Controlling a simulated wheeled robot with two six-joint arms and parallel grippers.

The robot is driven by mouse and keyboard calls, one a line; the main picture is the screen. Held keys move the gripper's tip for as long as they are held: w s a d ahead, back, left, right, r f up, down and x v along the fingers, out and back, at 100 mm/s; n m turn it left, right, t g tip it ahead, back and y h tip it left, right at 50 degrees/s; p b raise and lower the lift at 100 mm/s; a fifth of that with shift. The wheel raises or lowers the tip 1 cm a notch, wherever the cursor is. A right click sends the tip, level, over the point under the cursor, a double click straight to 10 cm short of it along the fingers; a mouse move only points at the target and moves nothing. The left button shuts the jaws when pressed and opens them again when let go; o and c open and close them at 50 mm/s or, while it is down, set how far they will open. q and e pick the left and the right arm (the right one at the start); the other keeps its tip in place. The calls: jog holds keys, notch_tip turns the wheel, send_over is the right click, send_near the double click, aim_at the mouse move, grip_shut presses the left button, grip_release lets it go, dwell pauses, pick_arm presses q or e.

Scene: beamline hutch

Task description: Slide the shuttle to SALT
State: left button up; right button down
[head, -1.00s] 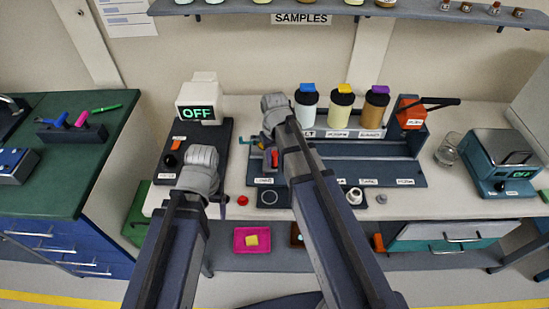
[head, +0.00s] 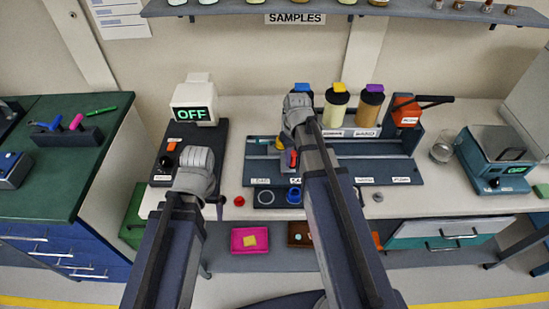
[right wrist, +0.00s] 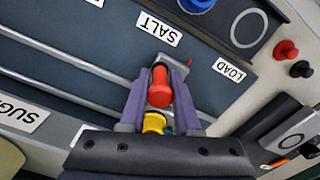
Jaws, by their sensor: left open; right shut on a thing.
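The shuttle's red knob (right wrist: 160,88) stands upright between the fingers of my right gripper (right wrist: 160,77), which is shut on it. The knob also shows in the head view (head: 292,159), where my right arm hides most of the shuttle. The SALT label (right wrist: 158,28) lies just beyond the shuttle in the right wrist view. The LOAD label (right wrist: 228,70) is to its right. A small red pointer (right wrist: 188,62) sits between the two labels. A yellow piece (right wrist: 154,123) shows behind the knob. My left gripper (head: 219,204) is open and empty near the bench's front edge.
Hoppers with yellow (head: 337,106) and purple (head: 369,108) lids stand behind the track (head: 385,169); the blue-lidded one is mostly hidden. A red-orange block with a lever (head: 407,112) is at their right.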

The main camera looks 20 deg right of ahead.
jog(key=d, duration=0.2)
jog(key=s+d, duration=0.1)
jog(key=d, duration=0.2)
jog(key=shift+s+d, duration=0.3)
jog(key=c, duration=0.8)
grip_release()
jog(key=shift+o, duration=0.2)
jog(key=shift+r, duration=0.1)
notch_tip(320, 180, up, 8)
jog(key=p, duration=0.8)
jog(key=shift+f, duration=0.2)
